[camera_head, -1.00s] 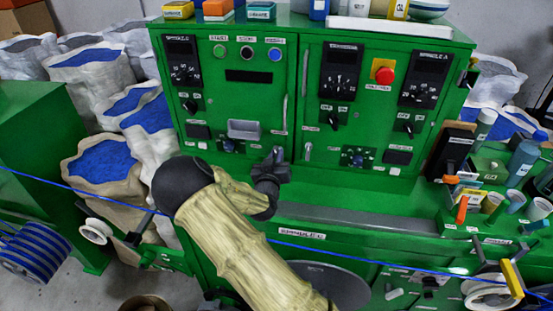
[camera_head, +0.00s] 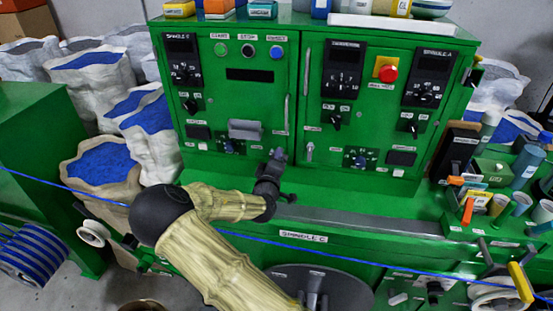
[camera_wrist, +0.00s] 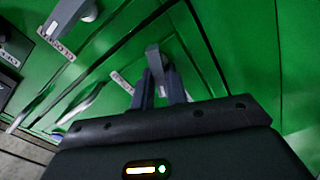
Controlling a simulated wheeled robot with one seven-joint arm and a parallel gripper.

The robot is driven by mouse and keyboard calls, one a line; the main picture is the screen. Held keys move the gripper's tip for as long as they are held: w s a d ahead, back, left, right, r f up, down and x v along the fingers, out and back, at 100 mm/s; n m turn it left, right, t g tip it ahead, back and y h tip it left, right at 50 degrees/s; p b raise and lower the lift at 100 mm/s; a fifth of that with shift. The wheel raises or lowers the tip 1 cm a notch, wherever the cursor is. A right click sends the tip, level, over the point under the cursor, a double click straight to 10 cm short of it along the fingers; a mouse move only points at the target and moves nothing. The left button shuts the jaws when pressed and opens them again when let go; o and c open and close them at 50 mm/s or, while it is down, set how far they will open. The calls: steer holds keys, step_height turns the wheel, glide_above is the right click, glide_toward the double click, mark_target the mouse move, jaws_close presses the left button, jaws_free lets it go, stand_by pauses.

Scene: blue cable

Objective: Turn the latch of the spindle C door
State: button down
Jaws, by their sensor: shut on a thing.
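The green door on the left half of the upper cabinet (camera_head: 262,105) has a dial panel at its top left and stands closed. The lower front bears a label (camera_head: 303,236) that seems to read "SPINDLE C". My gripper (camera_head: 277,158) is at the lower right corner of the left door and covers that spot in the head view. In the wrist view its fingers (camera_wrist: 160,93) are shut on a grey latch (camera_wrist: 154,60), which stands out from the green panel. The latch's pivot is mostly hidden. A small white label (camera_wrist: 121,82) lies beside it.
A similar latch (camera_head: 309,151) sits on the right door, just right of my gripper. A vertical handle (camera_head: 287,110) is above. A blue cable (camera_head: 360,261) runs across the lower front. Bottles and cups (camera_head: 500,205) crowd the right side.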

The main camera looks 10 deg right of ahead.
steer(key=shift+a+f+n, duration=0.1)
steer(key=shift+n, duration=2.2)
steer(key=c, duration=1.5)
jaws_free()
steer(key=shift+o, duration=0.2)
steer(key=b+v, duration=0.4)
steer(key=v, duration=1.3)
steer(key=shift+s, duration=0.2)
